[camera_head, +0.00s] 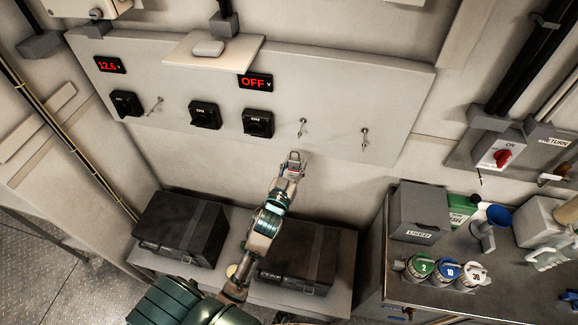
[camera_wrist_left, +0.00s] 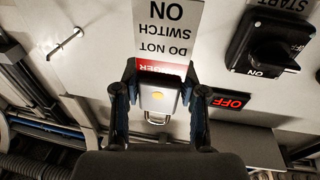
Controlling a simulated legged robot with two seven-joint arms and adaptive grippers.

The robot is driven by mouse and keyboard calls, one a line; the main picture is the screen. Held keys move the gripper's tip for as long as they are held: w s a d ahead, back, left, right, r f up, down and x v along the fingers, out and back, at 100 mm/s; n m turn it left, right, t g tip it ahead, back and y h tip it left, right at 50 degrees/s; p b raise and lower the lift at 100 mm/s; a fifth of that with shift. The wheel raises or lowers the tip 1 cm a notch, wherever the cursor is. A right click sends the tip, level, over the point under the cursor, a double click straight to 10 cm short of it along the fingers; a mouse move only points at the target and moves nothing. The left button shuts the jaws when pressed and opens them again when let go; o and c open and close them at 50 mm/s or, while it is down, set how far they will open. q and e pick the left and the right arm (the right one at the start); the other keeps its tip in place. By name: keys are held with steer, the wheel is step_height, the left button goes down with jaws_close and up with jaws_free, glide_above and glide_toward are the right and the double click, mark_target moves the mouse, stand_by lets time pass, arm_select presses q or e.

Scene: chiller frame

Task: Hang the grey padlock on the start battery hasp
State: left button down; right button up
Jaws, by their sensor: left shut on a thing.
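The padlock's metal shackle (camera_wrist_left: 154,118) shows between the fingers in the left wrist view. A white and red danger tag (camera_wrist_left: 166,30) shows beside the padlock there, upside down. In the head view the gripper is in front of the wall panel's lower edge, below a metal hasp pin (camera_head: 302,127) and apart from it. A pin (camera_wrist_left: 65,45) also shows in the wrist view. I cannot tell which pin is the start battery hasp. My right gripper is not in view.
The panel carries black rotary switches (camera_head: 257,122), one (camera_wrist_left: 268,42) by a START label, and a red OFF display (camera_head: 255,82). Another pin (camera_head: 365,140) is to the right. Black batteries (camera_head: 180,228) stand below. A grey box (camera_head: 418,212) and bottles crowd the right bench.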

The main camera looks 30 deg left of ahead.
arm_select(q)
steer(key=shift+w+d, duration=0.25)
steer(key=shift+w, duration=0.4)
steer(key=shift+w+b, duration=0.3)
steer(key=shift+b, duration=0.05)
steer(key=shift+w+a+f, duration=0.1)
steer(key=shift+w+a, duration=0.1)
steer(key=shift+a, duration=0.1)
steer(key=w+a+f+b, duration=0.1)
steer(key=w+a+b, duration=0.1)
steer(key=w, duration=0.4)
steer(key=shift+f+b, duration=0.35)
steer(key=c, duration=0.8)
jaws_free()
steer(key=shift+a, duration=0.1)
steer(key=shift+o, duration=1.1)
steer(key=shift+a, duration=0.15)
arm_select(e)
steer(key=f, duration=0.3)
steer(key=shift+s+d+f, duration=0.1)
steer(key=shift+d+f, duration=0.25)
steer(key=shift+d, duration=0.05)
